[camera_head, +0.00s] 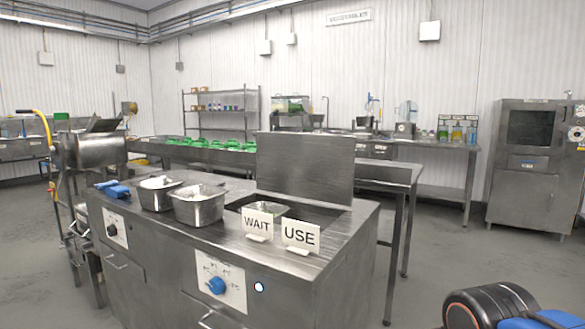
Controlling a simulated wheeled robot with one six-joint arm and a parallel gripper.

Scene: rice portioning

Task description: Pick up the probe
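I cannot pick out a probe for certain. Small blue items (112,189) lie on the left end of the steel counter (235,245), too small to identify. Two steel pans, a left one (158,197) and a front one (198,208), stand on the counter with white contents. Another steel pan (265,209) sits in the open well behind the signs. A dark rounded part of my arm shows at the lower right, with a blue piece at the frame edge. My gripper's fingers are not visible.
A WAIT sign (258,223) and a USE sign (300,236) stand at the counter's right front. A raised steel lid (305,170) stands behind the well. A steel drum machine (95,150) is at left. Open floor (440,250) lies to the right.

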